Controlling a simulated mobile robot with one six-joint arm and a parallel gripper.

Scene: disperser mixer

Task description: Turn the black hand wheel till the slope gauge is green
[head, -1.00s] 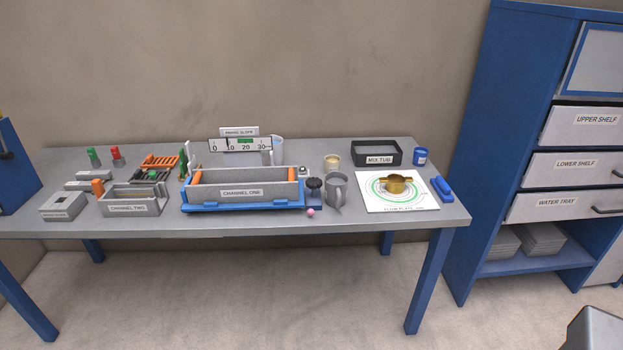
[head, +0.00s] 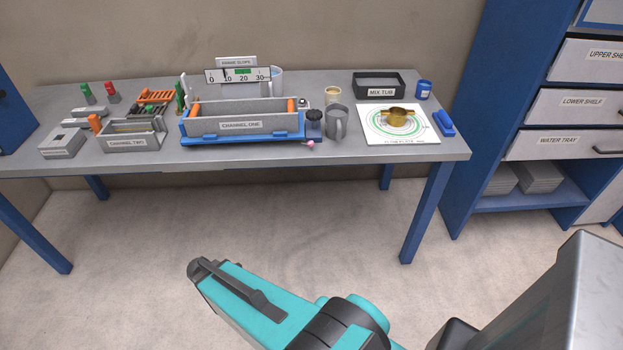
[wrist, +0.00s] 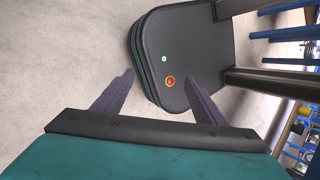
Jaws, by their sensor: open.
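The black hand wheel (head: 314,115) stands on the table at the right end of the grey trough labelled CHANNEL ONE (head: 200,127), in the head view. A pink knob (head: 309,144) is just below it. The slope gauge (head: 238,76) stands behind the trough. Its white scale reads 0 to 30, with a green band near 20; I cannot make out where its pointer is. My gripper (wrist: 160,88) is open and empty in the wrist view, away from the wheel and over the floor area. The head view shows my arm but not the gripper fingers.
A flow plate (head: 375,133) with a brass cup (head: 397,116), a MIX TUB tray (head: 366,90) and a blue cabinet (head: 478,130) are further right. CHANNEL TWO (head: 126,142) is at left. Floor in front is clear.

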